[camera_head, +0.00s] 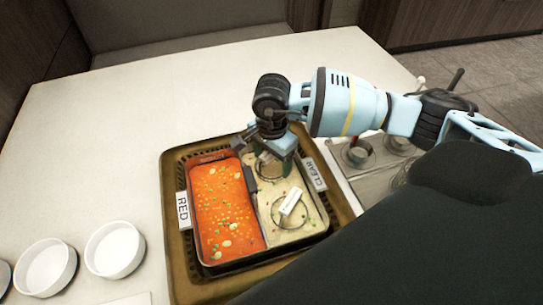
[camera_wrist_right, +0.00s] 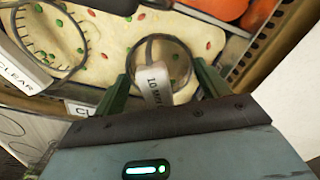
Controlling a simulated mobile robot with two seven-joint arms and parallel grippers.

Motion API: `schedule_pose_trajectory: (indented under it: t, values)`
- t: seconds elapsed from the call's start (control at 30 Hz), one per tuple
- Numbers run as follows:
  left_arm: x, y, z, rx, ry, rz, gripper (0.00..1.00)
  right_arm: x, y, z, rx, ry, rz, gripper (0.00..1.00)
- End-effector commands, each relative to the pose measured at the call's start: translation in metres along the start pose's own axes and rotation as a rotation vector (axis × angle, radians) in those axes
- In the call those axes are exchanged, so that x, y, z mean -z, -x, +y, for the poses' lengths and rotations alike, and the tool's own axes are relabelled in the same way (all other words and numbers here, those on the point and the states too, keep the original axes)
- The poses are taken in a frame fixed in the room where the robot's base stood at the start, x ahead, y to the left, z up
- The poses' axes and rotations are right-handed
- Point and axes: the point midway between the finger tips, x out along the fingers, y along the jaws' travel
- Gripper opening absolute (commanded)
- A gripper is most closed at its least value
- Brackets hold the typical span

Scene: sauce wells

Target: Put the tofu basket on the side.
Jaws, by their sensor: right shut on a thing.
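A two-well pot (camera_head: 266,250) has a red well on the left and a pale clear well on the right. My right gripper (camera_head: 270,162) is over the far part of the clear well, shut on a small round wire basket (camera_wrist_right: 165,45). The held basket has a pale label (camera_wrist_right: 156,88) between my fingers; I cannot read it surely. It is low at the broth, largely hidden from above by the gripper. A second round basket (camera_head: 277,215) sits in the clear well nearer the front with a white tag; it also shows in the wrist view (camera_wrist_right: 45,22). My left gripper is not in view.
The pot stands in a brown woven tray (camera_head: 172,235) with RED (camera_head: 183,210) and CLEAR (camera_head: 314,174) signs. White bowls (camera_head: 115,249) stand at front left. A metal unit with round wells (camera_head: 358,153) is at the right. The white table (camera_head: 120,120) is clear at far left.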

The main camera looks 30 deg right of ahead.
Motion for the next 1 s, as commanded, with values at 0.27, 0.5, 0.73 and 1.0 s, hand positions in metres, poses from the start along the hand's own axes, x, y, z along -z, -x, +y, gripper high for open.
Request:
schedule_pose_trajectory:
  t: [0.27, 0.5, 0.73, 1.0]
  values:
    - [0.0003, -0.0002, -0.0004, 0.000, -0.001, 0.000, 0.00, -0.0002, 0.0009, -0.0005, 0.002, 0.000, 0.000, 0.47]
    - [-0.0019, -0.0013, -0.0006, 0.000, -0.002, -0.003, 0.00, -0.0002, -0.0020, -0.0004, 0.001, 0.000, -0.001, 0.47]
    - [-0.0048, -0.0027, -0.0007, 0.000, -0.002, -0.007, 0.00, -0.0002, -0.0059, -0.0003, 0.001, 0.000, -0.001, 0.47]
    - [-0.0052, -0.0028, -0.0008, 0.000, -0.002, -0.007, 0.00, -0.0002, -0.0068, -0.0002, 0.001, 0.000, 0.000, 0.47]
